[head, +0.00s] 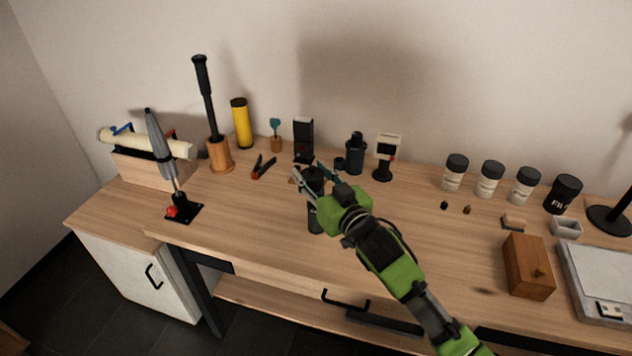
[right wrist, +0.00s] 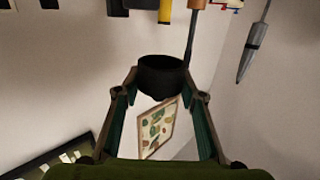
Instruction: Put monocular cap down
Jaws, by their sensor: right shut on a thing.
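My right gripper (head: 314,176) is above the front middle of the wooden table (head: 260,235). It is shut on a short black cylinder, which looks like the monocular cap (head: 313,183). In the right wrist view the black cap (right wrist: 162,76) sits between the two fingertips. A dark upright cylinder (head: 316,217) shows just below the cap in the head view; I cannot tell whether they touch. A dark monocular-like object (head: 355,153) stands farther back. My left gripper is not in view.
Behind the gripper stand a black box (head: 303,140) and a small white-faced device (head: 387,155). Red-handled pliers (head: 262,167) lie to the left. Several white jars (head: 455,172) and a wooden box (head: 528,266) are at the right.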

